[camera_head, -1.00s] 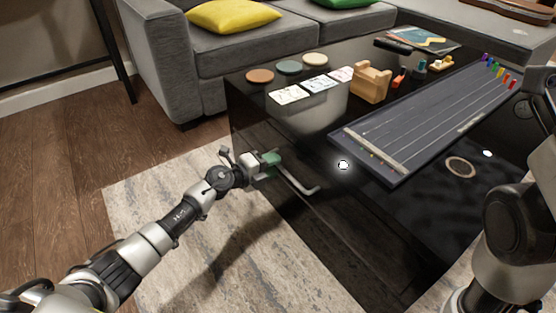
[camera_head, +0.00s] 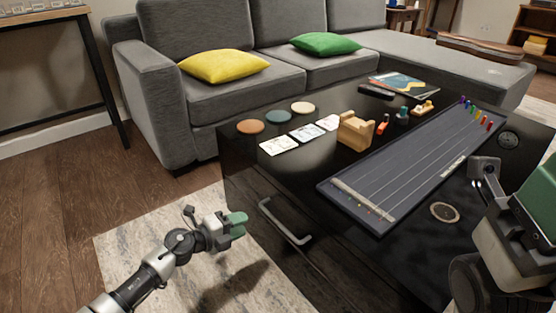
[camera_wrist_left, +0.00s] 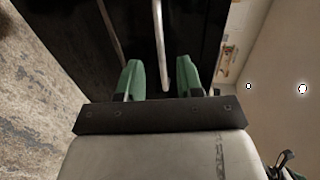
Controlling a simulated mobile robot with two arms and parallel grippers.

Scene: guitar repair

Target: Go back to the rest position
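My left gripper (camera_head: 236,224) has green fingertips and hangs over the rug, left of the black table's front and apart from its metal drawer handle (camera_head: 285,222). In the left wrist view its two green fingers (camera_wrist_left: 159,80) stand apart with nothing between their tips; the handle (camera_wrist_left: 160,45) shows beyond them. My right arm is at the right edge of the head view, close to the camera. A green part of its gripper (camera_head: 540,202) shows there, but its fingertips are not clear.
The black table (camera_head: 300,180) bears a dark board with strings (camera_head: 415,165), coasters (camera_head: 278,116), cards (camera_head: 307,132), a wooden holder (camera_head: 355,131) and small tools. A grey sofa (camera_head: 240,90) stands behind. The rug (camera_head: 130,250) and floor left of the table are clear.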

